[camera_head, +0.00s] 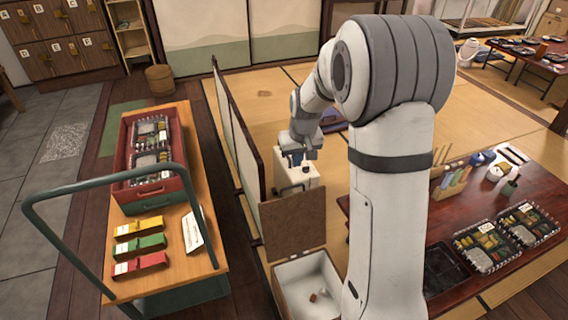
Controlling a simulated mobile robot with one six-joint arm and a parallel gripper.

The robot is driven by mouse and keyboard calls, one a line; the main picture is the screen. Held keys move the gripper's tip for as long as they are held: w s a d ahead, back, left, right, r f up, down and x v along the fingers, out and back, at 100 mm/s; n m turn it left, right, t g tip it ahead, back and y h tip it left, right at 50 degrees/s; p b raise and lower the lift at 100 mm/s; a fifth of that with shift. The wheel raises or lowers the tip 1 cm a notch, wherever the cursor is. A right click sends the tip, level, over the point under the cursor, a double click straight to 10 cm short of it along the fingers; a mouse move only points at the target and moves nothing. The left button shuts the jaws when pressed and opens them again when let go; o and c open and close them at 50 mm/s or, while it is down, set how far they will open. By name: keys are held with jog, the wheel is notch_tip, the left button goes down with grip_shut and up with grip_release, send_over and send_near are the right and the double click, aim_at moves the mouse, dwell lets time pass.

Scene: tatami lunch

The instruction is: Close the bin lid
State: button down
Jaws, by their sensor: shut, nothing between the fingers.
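The bin (283,291) is a white open-topped box at the bottom centre, with a few small brown scraps on its floor. Its brown lid (292,222) stands raised at the far edge, so the bin is open. My gripper (299,164) points down beyond the raised lid, above it in the picture and apart from it. It is shut and empty. My arm hides part of the area right of the bin.
A white box (283,180) stands behind my gripper. A folding screen (238,145) runs left of the bin. A wooden cart (180,250) with a green handle (105,182) stands farther left. A low table (480,200) with lunch boxes is at right.

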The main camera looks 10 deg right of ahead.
jog(key=w+f+p, duration=0.2)
jog(key=w+f, duration=0.9)
jog(key=w, duration=0.2)
notch_tip(320, 180, down, 9)
jog(key=s, duration=0.1)
jog(key=shift+s+d+n+t+b, duration=0.2)
jog(key=shift+s+n+t+b, duration=0.05)
jog(key=shift+n+t+b, duration=0.15)
jog(key=shift+a+f, duration=0.1)
jog(key=shift+f, duration=0.05)
